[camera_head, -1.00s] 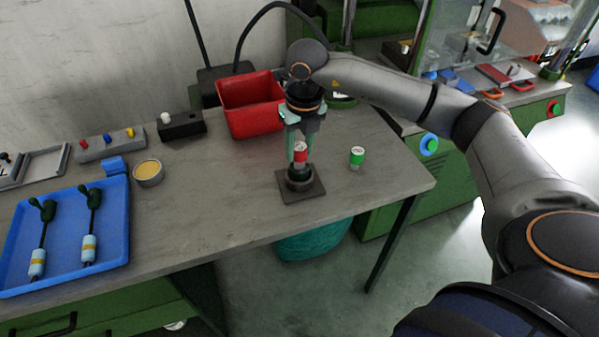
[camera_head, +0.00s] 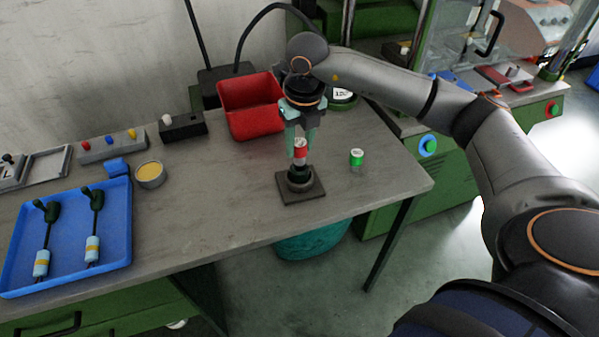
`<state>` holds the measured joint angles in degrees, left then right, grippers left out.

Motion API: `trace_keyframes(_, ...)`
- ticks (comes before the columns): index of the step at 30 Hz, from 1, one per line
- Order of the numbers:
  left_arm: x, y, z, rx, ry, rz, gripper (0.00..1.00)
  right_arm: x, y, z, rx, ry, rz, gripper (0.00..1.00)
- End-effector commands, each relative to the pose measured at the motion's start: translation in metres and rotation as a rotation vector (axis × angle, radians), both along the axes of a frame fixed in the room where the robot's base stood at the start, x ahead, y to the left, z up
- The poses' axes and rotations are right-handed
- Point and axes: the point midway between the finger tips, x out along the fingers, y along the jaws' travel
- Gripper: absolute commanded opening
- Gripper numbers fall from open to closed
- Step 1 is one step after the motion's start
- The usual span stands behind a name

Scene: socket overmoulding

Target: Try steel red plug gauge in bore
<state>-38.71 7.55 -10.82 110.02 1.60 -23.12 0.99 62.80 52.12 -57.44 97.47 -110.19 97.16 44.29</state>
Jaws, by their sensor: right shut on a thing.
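The plug gauge with a red band and pale top (camera_head: 300,150) stands upright between the fingers of my right gripper (camera_head: 300,149), which is shut on it. Directly below is a dark round part with a bore (camera_head: 299,179), set on a square dark base plate (camera_head: 287,195) on the workbench. The gauge's lower end is at the top of this part; how far it sits in the bore is hard to tell. A second gauge, with a green band and pale top (camera_head: 357,158), stands on the bench to the right. My left gripper is not in view.
A red bin (camera_head: 252,107) stands behind the fixture. A blue tray (camera_head: 120,238) with two cord-like parts lies at the left, near a round tin (camera_head: 150,175) and a black block (camera_head: 183,127). The bench (camera_head: 215,205) is clear left of the fixture.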

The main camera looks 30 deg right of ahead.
Motion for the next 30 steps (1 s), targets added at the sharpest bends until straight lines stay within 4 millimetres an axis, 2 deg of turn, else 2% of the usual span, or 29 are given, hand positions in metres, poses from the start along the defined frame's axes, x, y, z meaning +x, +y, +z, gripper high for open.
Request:
trace_keyframes(1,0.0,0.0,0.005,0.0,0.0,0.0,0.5,0.0,0.0,0.007,0.001,-0.002,0.0,0.0)
trace_keyframes(18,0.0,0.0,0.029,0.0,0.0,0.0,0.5,0.0,0.001,0.04,0.002,-0.002,0.001,0.0)
trace_keyframes(30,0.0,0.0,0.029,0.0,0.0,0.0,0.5,0.0,0.0,0.041,0.001,-0.001,0.0,0.0)
